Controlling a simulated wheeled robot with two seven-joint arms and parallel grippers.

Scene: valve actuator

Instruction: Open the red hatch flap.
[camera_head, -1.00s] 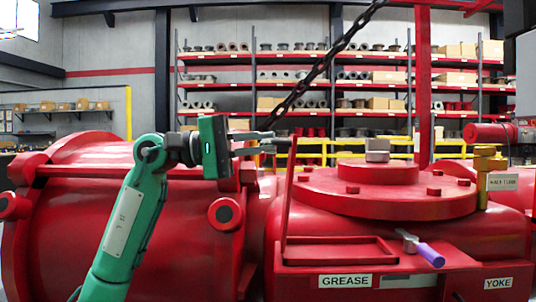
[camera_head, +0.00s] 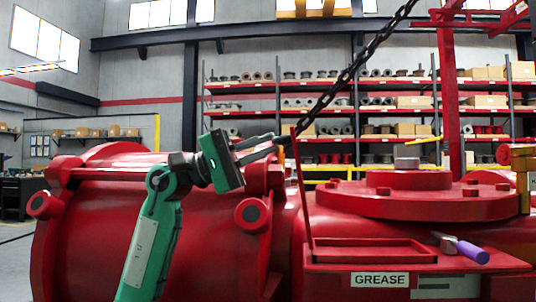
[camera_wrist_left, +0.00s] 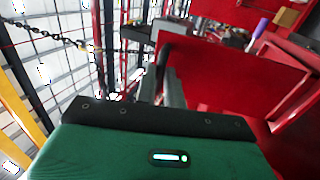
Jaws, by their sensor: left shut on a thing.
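The red hatch flap (camera_head: 302,190) stands up nearly edge-on at the left side of the shallow red framed hatch opening (camera_head: 375,250), leaning slightly left. In the left wrist view it shows as a broad red panel (camera_wrist_left: 225,70). My left gripper (camera_head: 280,146) is at the flap's upper edge, reaching in from the left with its fingers shut on the flap. The wrist view shows the dark fingers (camera_wrist_left: 172,88) against the panel's left edge; the exact contact is partly hidden. My right gripper is not in view.
A purple-handled tool (camera_head: 465,249) lies right of the opening, near the GREASE label (camera_head: 380,280). A round bolted red cover (camera_head: 420,195) rises behind. A large red cylinder (camera_head: 150,225) is at left. A dark chain (camera_head: 345,75) hangs diagonally behind the gripper.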

